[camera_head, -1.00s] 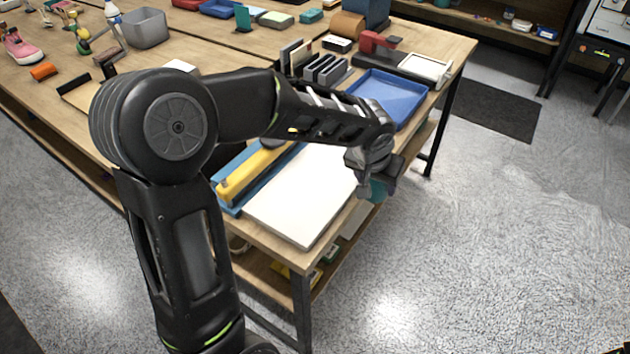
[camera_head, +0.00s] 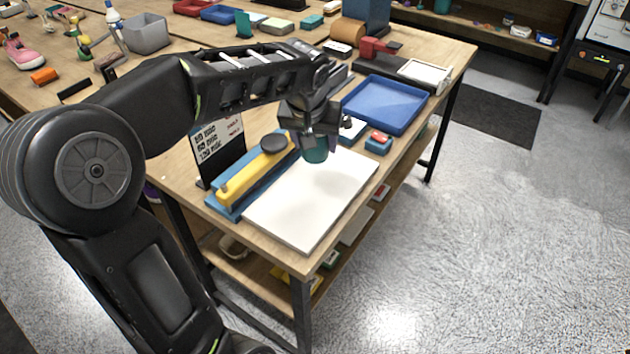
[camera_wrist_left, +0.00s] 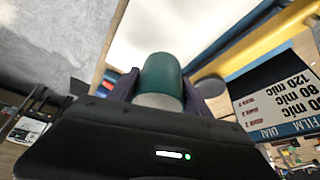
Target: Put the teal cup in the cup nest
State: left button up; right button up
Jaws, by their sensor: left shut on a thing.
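The teal cup (camera_head: 314,153) is held by my left gripper (camera_head: 314,142) above the far part of the white board. In the left wrist view the teal cup (camera_wrist_left: 163,76) sits between the two dark fingers of my left gripper (camera_wrist_left: 162,92), which are shut on its sides. A pale round end of the cup faces the wrist camera. I cannot clearly pick out the cup nest in either view. My right gripper is not in view.
The white board (camera_head: 305,215) lies at the table's near end, beside a yellow bar (camera_head: 245,180) on a blue base. A film-dial sign (camera_head: 219,145) stands left of it. A blue tray (camera_head: 385,103) and a small red-topped blue block (camera_head: 378,142) lie beyond.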

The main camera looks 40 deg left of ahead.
pick_arm(q)
notch_tip(320, 180, down, 6)
jog(key=shift+r, duration=0.25)
jog(key=shift+f, duration=0.1)
jog(key=shift+f, duration=1.75)
jog(key=shift+f, duration=0.2)
jog(key=o, duration=1.3)
